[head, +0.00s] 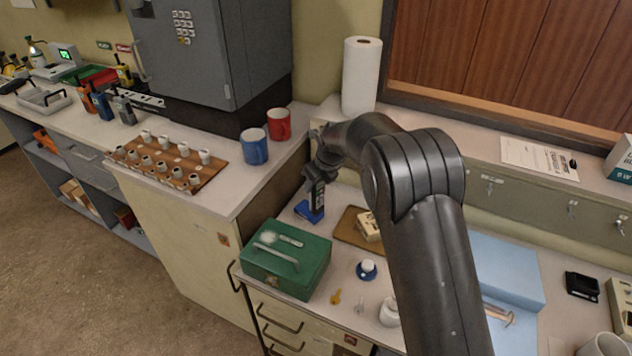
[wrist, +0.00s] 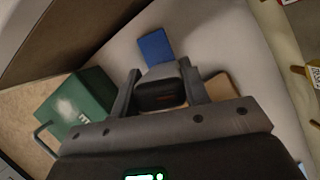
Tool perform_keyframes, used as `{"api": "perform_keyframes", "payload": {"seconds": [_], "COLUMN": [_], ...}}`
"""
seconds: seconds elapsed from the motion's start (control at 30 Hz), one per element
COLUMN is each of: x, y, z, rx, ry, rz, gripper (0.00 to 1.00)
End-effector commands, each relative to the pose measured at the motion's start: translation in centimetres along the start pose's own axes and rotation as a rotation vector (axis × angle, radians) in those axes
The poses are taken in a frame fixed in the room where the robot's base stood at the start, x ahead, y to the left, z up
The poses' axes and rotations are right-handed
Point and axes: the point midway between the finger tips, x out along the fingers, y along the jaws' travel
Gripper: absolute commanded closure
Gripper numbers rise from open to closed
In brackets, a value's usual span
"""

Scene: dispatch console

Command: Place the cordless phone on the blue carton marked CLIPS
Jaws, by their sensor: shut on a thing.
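My gripper (head: 319,179) points down over the right-hand counter, shut on the dark cordless phone (head: 317,199). The phone hangs upright below it, a small green patch near its top. In the wrist view the phone (wrist: 160,95) is dark and sits between the two fingers of my gripper (wrist: 160,88). A small blue carton (head: 305,212) lies on the counter by the phone's lower end; it shows just beyond the phone in the wrist view (wrist: 155,46). I cannot read any marking on it, nor tell whether the phone touches it.
A green metal box (head: 286,259) stands in front of the blue carton. A brown tray (head: 348,232) with a pale block lies to its right. A raised counter with blue (head: 255,147) and red mugs stands left. A paper roll (head: 361,76) stands behind.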

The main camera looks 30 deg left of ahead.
Motion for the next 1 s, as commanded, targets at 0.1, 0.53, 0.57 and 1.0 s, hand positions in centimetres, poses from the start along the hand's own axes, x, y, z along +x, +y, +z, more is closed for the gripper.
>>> {"api": "perform_keyframes", "payload": {"seconds": [0.1,0.53,0.57,1.0], "x": [0.0,0.2,0.2,-1.1], "y": [0.0,0.0,0.0,-0.1], "z": [0.1,-0.1,-0.1,0.1], "rx": [0.000,0.000,0.000,-0.001], "ry": [-0.003,-0.002,-0.002,-0.003], "rz": [-0.002,-0.001,-0.001,-0.002], "gripper": [1.00,0.43,0.40,0.37]}}
